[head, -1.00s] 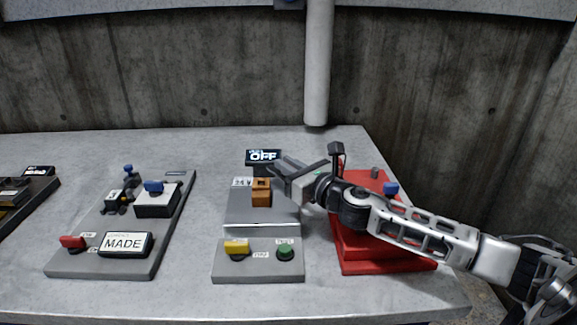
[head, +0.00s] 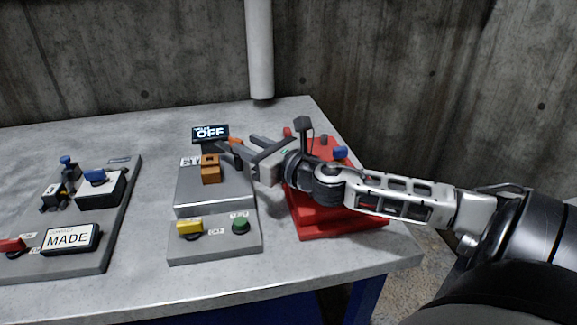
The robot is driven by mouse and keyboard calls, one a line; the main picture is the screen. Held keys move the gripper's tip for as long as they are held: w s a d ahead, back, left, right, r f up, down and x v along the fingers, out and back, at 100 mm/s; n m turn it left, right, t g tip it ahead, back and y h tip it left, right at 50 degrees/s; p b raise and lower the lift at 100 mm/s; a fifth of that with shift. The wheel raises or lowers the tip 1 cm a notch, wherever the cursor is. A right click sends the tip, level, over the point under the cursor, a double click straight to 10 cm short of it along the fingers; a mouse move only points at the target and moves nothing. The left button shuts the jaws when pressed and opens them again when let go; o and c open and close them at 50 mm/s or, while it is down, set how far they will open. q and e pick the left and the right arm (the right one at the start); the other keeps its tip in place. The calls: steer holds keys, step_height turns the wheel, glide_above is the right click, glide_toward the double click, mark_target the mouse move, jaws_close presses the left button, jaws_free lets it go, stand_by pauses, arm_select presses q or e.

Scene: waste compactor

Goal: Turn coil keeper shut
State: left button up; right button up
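The middle grey unit (head: 215,190) carries an upright orange-brown block (head: 210,169) beside a small "24 V" label. I cannot tell for certain which part is the coil keeper. A small orange piece (head: 236,145) shows behind and between the fingers of my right gripper. My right gripper (head: 237,140) is open, its two fingers spread and pointing left over the unit's back right edge. The nearer finger lies just right of the orange-brown block; I cannot tell whether it touches anything. My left gripper is out of view.
A display reading "OFF" (head: 210,132) stands behind the block. A yellow switch (head: 189,228) and green button (head: 240,225) are in front. A red unit (head: 330,222) lies under my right arm.

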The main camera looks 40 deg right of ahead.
steer(key=s+d, duration=0.1)
steer(key=s, duration=1)
steer(key=shift+d, duration=0.1)
